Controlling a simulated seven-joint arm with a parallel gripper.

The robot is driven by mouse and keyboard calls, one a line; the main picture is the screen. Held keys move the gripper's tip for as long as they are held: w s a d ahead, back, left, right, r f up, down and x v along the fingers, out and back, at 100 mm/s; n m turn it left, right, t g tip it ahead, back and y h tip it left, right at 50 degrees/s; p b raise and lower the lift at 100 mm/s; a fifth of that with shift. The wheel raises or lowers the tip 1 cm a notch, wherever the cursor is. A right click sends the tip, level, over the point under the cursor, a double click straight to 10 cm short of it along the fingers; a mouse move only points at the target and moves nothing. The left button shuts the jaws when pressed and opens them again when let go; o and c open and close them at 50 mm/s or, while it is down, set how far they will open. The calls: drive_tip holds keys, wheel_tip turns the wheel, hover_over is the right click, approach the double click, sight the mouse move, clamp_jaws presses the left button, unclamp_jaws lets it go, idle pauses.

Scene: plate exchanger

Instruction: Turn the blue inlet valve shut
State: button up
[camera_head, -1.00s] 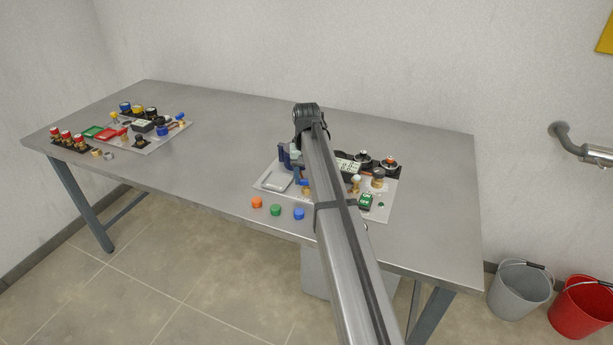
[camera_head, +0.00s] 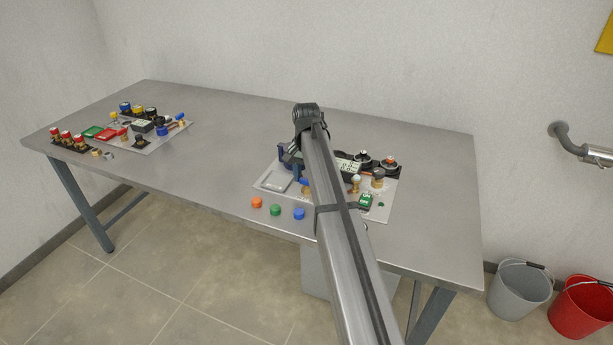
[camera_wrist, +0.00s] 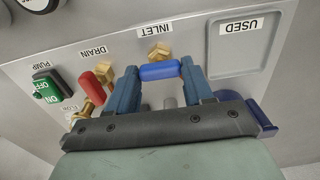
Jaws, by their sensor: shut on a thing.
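The blue inlet valve handle (camera_wrist: 160,71) sits below the brass inlet fitting (camera_wrist: 160,52) and the INLET label in the wrist view. It lies crosswise, roughly parallel to the panel edge. My gripper (camera_wrist: 160,78) has one blue finger at each end of the handle and is shut on it. In the head view, a blue handle (camera_head: 304,182) shows beside the tray, next to my arm. My arm hides most of the gripper and part of the panel there.
Left of the inlet in the wrist view are the red drain handle (camera_wrist: 96,86) and the green pump switch (camera_wrist: 47,88). The USED tray (camera_wrist: 238,70) is close on the right. Orange, green and blue caps (camera_head: 276,210) lie before the panel. Another panel (camera_head: 165,138) stands far left.

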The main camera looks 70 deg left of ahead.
sight(306, 179)
drive_tip(key=shift+d, duration=0.1)
drive_tip(key=o, duration=1)
drive_tip(key=shift+o, duration=0.2)
drive_tip(key=shift+r, duration=0.1)
wheel_tip(306, 179, up, 14)
drive_tip(key=shift+f, duration=0.2)
